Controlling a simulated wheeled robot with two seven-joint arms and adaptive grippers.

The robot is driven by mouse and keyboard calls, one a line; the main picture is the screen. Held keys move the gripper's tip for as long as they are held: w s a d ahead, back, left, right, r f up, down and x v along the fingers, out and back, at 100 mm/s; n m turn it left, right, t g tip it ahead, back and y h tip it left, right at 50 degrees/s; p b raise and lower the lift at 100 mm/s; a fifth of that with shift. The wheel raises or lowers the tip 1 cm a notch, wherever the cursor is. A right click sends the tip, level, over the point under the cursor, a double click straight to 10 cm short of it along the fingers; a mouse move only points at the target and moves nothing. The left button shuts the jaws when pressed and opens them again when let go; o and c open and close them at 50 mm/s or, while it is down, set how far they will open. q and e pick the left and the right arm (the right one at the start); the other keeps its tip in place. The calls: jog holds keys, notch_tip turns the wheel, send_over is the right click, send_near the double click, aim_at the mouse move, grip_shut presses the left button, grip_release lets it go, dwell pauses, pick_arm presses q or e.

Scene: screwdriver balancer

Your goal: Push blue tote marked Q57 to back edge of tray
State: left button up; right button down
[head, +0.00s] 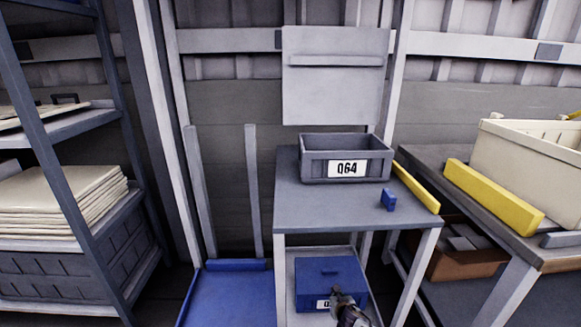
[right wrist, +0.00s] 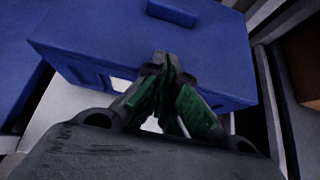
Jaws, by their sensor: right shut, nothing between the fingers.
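A blue lidded tote (head: 328,272) sits on the pale lower shelf of the grey stand. Its white front label (head: 323,304) is partly hidden by my right gripper (head: 337,293), so the full marking cannot be read. In the right wrist view, the tote (right wrist: 215,55) fills the upper part. The gripper is shut and empty. A pale tray-like surface (head: 307,318) shows under the tote's front. My left gripper is not in view.
A grey tote marked Q64 (head: 347,166) and a small blue block (head: 388,200) stand on the shelf top (head: 330,210) above. Stand legs (head: 416,270) flank the lower space. A blue platform (head: 232,297) lies left, a bench with a cream bin (head: 530,150) right.

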aim_at(330, 273)
jog(key=shift+w+b, duration=0.35)
jog(key=shift+w, duration=0.8)
jog(key=shift+w+a+b, duration=0.1)
jog(key=shift+w+b, duration=0.3)
jog(key=shift+w, duration=0.65)
jog(key=shift+w+b, duration=0.65)
jog(key=shift+w, duration=1.1)
jog(key=shift+w+b, duration=0.6)
jog(key=shift+w, duration=0.1)
jog(key=shift+w+a+b, duration=0.1)
jog(key=shift+w+b, duration=0.2)
jog(key=shift+w, duration=0.05)
jog(key=shift+w+b, duration=0.75)
jog(key=shift+w, duration=0.3)
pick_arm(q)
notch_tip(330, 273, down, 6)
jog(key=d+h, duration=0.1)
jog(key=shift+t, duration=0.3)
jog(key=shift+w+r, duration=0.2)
